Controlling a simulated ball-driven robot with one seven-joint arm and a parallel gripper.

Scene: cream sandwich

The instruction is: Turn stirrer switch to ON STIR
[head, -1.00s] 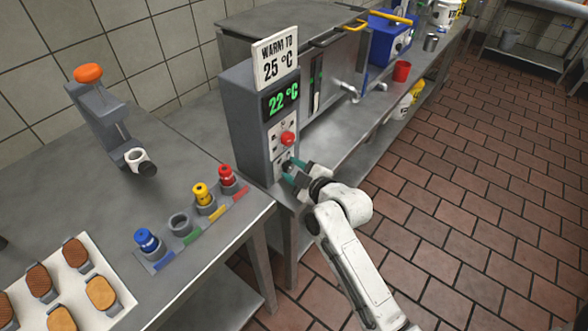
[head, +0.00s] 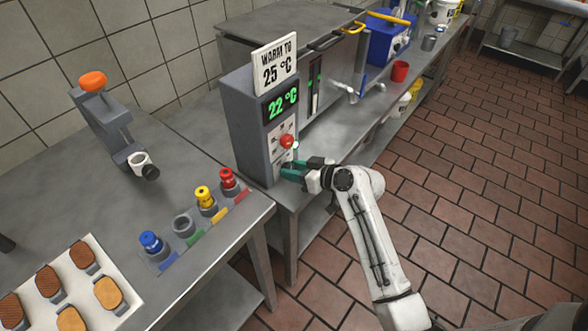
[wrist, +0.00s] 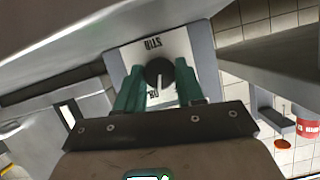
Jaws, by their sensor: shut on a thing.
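The grey control box (head: 243,125) stands at the table's end with a "WARM TO 25 °C" sign and a green "22 °C" display (head: 281,102). Low on its front, a dark round stirrer switch (wrist: 158,72) shows in the wrist view on a white plate. The plate reads "STIR" upside down at the top edge; lettering below the knob is partly hidden. The knob's white pointer line runs toward the picture's bottom, away from "STIR". My gripper (head: 288,172) has its green fingers shut on the knob, one on each side, also in the wrist view (wrist: 158,80).
A red button (head: 287,141) sits above the switch. Blue, yellow and red bottles (head: 204,198) stand in a holder on the left table. A steel machine (head: 330,80) and a red cup (head: 400,71) are to the right. The tiled floor in front is open.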

